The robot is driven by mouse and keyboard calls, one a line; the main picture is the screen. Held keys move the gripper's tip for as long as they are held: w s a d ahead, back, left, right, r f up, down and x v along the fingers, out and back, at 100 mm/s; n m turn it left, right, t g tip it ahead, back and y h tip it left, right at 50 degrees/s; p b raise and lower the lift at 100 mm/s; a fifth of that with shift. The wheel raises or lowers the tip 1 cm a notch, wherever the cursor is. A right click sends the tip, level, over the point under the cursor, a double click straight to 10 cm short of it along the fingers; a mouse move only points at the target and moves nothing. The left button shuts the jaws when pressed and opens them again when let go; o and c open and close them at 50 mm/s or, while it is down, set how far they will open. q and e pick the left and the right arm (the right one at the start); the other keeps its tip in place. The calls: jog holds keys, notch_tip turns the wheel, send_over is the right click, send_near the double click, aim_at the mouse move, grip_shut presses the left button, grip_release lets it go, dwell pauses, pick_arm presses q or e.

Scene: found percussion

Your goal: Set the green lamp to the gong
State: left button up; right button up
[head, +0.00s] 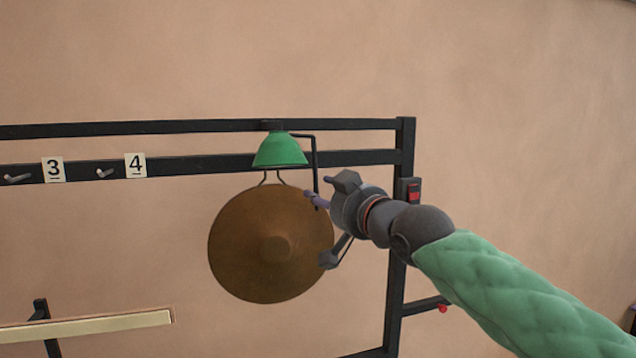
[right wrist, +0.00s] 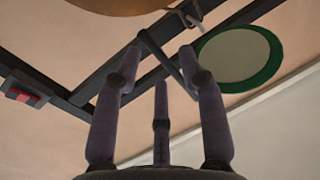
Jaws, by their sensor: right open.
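The green lamp (head: 280,152) hangs at the upper frame bar, just above the gong (head: 245,245). In the right wrist view the lamp (right wrist: 238,55) shows its pale underside and green rim. A thin black bent rod (head: 314,160) runs right from the lamp's top, then down. My right gripper (head: 316,201) is open, in front of the gong's upper right edge, with its fingers around the lower part of the rod. In the right wrist view the rod passes between the spread fingers (right wrist: 160,60); contact cannot be told. My left gripper is out of view.
A black frame (head: 402,140) carries number cards 3 (head: 53,169) and 4 (head: 135,165) beside metal hooks. A red switch (head: 414,192) sits on the right post, behind my right arm. A pale wooden bar (head: 90,327) is at lower left.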

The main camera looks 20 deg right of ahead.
jog(key=shift+p+x, duration=0.5)
jog(key=shift+x, duration=1.15)
grip_shut()
